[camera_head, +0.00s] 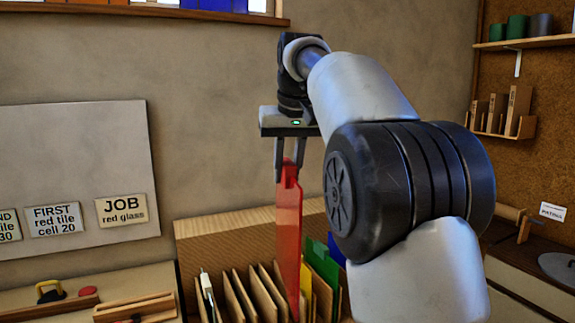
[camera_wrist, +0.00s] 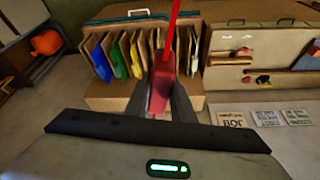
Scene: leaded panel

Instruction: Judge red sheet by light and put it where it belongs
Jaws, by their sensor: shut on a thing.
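My gripper (camera_head: 289,165) is shut on a translucent red sheet (camera_head: 289,230), gripping its top end. The sheet hangs upright over a wooden rack (camera_head: 190,247) with several slots, and its lower end is among the dividers; I cannot tell whether it sits in a slot. In the wrist view the red sheet (camera_wrist: 161,82) shows between the fingers of my gripper (camera_wrist: 170,75), above the rack. Green (camera_head: 322,262) and yellow (camera_head: 306,285) sheets stand in the rack just right of the red one, with a blue sheet (camera_head: 336,248) behind.
A wall board (camera_head: 80,130) carries cards, among them "JOB red glass" (camera_head: 121,210) and "FIRST red tile cell 20" (camera_head: 54,219). A bench with wooden strips (camera_head: 135,306) lies left of the rack. A window (camera_head: 205,4) with coloured panes is above. Shelves (camera_head: 530,42) are at right.

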